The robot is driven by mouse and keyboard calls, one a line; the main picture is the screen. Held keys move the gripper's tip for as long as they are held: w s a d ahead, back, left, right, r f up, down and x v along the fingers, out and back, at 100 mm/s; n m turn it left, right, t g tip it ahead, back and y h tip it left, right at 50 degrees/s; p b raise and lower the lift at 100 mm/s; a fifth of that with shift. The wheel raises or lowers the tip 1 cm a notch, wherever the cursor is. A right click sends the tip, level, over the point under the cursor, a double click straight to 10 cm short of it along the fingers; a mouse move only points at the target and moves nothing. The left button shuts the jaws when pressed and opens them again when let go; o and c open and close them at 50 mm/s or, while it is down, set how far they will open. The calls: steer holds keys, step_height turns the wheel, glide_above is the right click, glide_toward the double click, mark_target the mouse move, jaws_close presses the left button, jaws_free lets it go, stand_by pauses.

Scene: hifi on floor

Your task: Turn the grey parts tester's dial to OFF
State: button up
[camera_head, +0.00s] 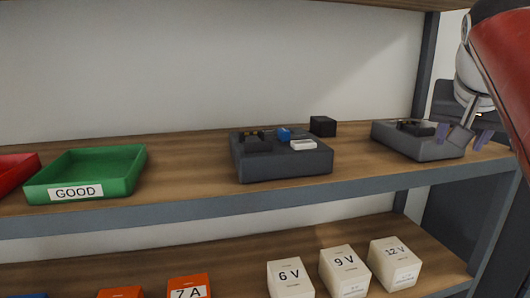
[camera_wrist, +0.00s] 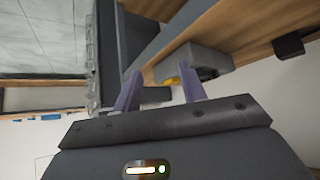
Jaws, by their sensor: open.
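Two dark grey boxes stand on the upper shelf, and I cannot tell for sure which is the parts tester. The right grey box (camera_head: 405,145) carries a black part on top. The middle grey box (camera_head: 285,168) carries black parts, a blue part and a white part. My gripper (camera_head: 463,136) is open at the right end of the right box, its purple fingers apart. In the wrist view the open fingers (camera_wrist: 159,72) point towards a grey box (camera_wrist: 208,62) with a small yellow patch. No dial or OFF mark can be made out.
A green tray (camera_head: 38,193) marked GOOD and part of a red tray (camera_head: 12,168) stand at left. A small black block (camera_head: 322,126) sits behind the middle box. The shelf post (camera_head: 425,65) rises behind the right box. Labelled blocks (camera_head: 290,278) fill the lower shelf.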

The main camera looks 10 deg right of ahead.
steer(key=s+a+f+n+y, duration=0.2)
steer(key=s+a+f+n, duration=0.2)
steer(key=a+f, duration=0.8)
steer(key=s+a+f+n+y, duration=0.3)
steer(key=a+f, duration=0.8)
steer(key=f, duration=0.7)
steer(key=shift+s+a+f+n+g+y, duration=0.35)
steer(key=shift+s+n, duration=0.25)
steer(key=shift+n, duration=0.1)
